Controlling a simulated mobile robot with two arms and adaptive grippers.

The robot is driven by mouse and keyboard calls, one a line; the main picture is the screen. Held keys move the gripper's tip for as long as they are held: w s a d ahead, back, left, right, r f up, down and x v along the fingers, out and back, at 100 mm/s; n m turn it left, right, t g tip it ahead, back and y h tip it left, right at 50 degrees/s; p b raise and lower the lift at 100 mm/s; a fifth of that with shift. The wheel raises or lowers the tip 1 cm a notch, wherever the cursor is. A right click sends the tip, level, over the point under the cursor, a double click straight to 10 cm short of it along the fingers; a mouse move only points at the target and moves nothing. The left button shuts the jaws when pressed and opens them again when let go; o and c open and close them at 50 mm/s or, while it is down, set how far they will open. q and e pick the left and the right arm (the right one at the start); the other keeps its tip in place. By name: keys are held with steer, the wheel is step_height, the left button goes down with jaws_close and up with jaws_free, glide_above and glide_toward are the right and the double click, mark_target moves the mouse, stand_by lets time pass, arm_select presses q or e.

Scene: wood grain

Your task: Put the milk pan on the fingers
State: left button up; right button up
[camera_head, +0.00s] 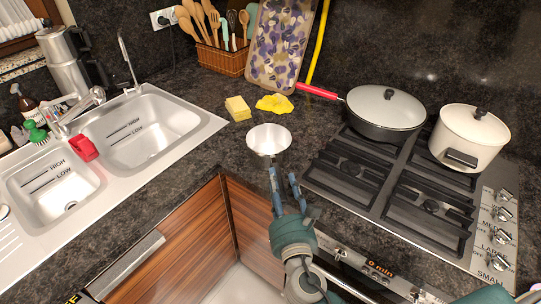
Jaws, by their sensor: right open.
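The milk pan (268,138) is a small silver pan on the dark counter, between the sink and the hob. Its near side points toward my right gripper, and I cannot clearly make out its handle. My right gripper (282,177) is open just in front of the pan, with its blue-grey fingers apart at the counter's front corner. I cannot tell whether a finger touches the pan. The hob's black pan supports (340,180) are to the right of the pan, and the front ones are bare. My left gripper is not in view.
A dark lidded frying pan (386,112) with a red handle and a white lidded pot (467,138) stand on the rear of the hob. A sponge (238,108) and a yellow cloth (274,104) lie behind the milk pan. The sink (185,158) is at left.

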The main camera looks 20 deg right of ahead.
mark_target(274, 165)
steer(key=w+p, duration=0.1)
steer(key=w, duration=0.3)
steer(key=shift+w+d, duration=0.15)
steer(key=shift+w, duration=0.05)
steer(key=shift+w+f, duration=0.15)
steer(key=shift+w, duration=0.4)
steer(key=shift+s, duration=0.1)
jaws_close()
